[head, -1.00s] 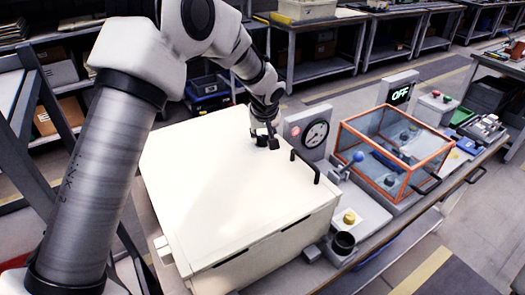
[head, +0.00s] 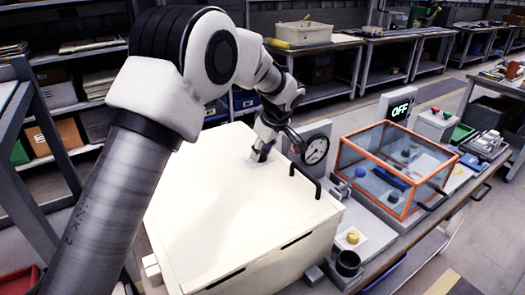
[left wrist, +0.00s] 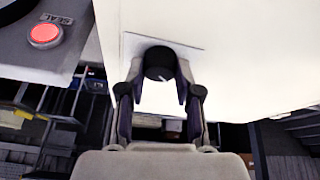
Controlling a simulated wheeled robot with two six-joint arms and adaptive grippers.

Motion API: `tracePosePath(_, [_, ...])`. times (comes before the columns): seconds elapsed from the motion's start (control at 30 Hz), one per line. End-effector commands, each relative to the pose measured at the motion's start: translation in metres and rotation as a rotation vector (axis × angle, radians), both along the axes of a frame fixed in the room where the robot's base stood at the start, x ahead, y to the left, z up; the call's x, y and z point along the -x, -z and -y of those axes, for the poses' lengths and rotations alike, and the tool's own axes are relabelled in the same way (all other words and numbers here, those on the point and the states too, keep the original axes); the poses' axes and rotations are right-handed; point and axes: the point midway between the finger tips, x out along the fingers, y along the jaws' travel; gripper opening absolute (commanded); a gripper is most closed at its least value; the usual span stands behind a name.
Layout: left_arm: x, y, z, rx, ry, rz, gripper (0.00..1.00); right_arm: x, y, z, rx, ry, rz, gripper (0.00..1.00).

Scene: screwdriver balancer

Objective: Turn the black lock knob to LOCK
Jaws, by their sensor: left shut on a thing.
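The black lock knob (left wrist: 160,62) is a round cap with a short white mark on its near side, on a pale plate (left wrist: 188,48) on the white box's surface. My left gripper (left wrist: 160,82) is shut on it, with one finger on each side in the left wrist view. In the head view my left gripper (head: 261,151) reaches down to the plate on top of the white box (head: 225,205) and hides the knob. No LOCK lettering is readable. My right gripper is not in view.
A black handle (head: 305,181) stands on the box right of my left gripper. A red SEAL button (left wrist: 45,34) shows in the left wrist view.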

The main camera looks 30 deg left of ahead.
Motion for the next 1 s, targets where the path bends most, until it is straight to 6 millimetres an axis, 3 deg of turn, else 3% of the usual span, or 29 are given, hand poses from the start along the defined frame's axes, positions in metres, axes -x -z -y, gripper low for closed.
tracePosePath(0.33, [0.002, 0.004, 0.000, 0.002, -0.005, -0.010, 0.00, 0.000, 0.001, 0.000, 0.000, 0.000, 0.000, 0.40])
tracePosePath(0.37, [0.002, 0.004, 0.000, 0.002, -0.005, -0.010, 0.44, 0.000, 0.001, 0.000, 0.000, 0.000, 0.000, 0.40])
tracePosePath(0.4, [0.002, 0.004, 0.000, 0.001, -0.004, -0.009, 0.58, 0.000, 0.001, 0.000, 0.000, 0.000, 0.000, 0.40])
tracePosePath(0.77, [0.001, -0.002, 0.001, 0.001, -0.002, -0.002, 0.59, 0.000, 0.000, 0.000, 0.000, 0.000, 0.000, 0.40])
tracePosePath(0.87, [0.002, -0.014, 0.005, 0.000, -0.002, 0.001, 0.59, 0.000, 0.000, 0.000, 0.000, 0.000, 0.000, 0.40])
tracePosePath(1.0, [0.007, -0.045, 0.017, 0.001, -0.001, 0.002, 0.59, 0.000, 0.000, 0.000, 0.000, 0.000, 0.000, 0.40])
